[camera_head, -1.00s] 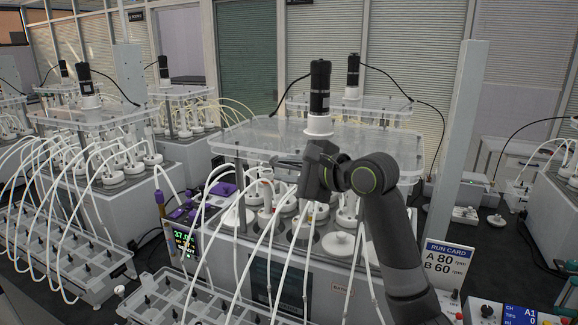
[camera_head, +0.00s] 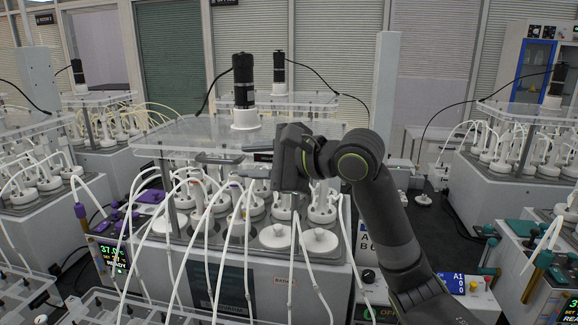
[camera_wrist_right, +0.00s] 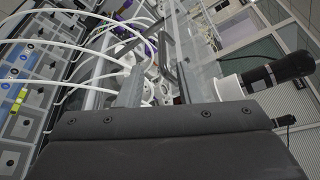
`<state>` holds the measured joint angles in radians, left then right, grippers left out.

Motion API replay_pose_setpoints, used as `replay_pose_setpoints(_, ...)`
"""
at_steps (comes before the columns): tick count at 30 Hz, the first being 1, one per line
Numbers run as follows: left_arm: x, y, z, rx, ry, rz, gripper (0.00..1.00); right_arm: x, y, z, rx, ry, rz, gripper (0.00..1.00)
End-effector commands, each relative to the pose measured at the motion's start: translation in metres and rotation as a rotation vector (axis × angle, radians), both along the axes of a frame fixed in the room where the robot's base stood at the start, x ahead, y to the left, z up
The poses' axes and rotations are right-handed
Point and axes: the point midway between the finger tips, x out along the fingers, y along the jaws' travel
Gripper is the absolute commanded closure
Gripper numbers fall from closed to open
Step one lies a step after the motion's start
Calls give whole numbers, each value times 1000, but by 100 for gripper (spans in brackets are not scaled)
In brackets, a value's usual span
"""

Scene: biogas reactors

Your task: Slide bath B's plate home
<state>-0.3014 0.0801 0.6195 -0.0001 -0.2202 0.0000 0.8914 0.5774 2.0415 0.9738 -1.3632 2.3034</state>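A clear plate (camera_head: 180,137) with a black motor (camera_head: 243,80) on a white collar lies over the nearest bath (camera_head: 205,265). The bath's small red label is too small to read, so I cannot tell its letter. A dark handle (camera_head: 212,157) sits at the plate's front edge. My right gripper (camera_head: 257,152) is just right of the handle, fingers pointing left along the front edge. In the right wrist view my fingers (camera_wrist_right: 157,88) stand apart, with the handle (camera_wrist_right: 165,50) beyond and between them; I see no grip. My left gripper is not in view.
White tubes (camera_head: 185,225) run from the bath's bottles down past its front. A run card (camera_head: 366,240) is partly hidden behind my right arm. A control box (camera_head: 470,292) stands at lower right. Other baths with plates (camera_head: 540,113) stand left, behind and right.

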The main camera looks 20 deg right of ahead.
Motion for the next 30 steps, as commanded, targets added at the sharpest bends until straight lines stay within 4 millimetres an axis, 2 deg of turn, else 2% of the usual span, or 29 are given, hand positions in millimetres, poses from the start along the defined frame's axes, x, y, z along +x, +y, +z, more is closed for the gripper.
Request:
replay_pose_setpoints(9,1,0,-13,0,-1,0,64,-34,-28,8,-5,-1,-3,67)
replay_pose_setpoints(15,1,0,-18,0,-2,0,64,-49,-39,12,-3,0,-2,67)
replay_pose_setpoints(21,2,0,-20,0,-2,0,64,-57,-44,15,-1,2,0,67)
replay_pose_setpoints(30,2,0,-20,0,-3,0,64,-59,-45,16,1,3,2,67)
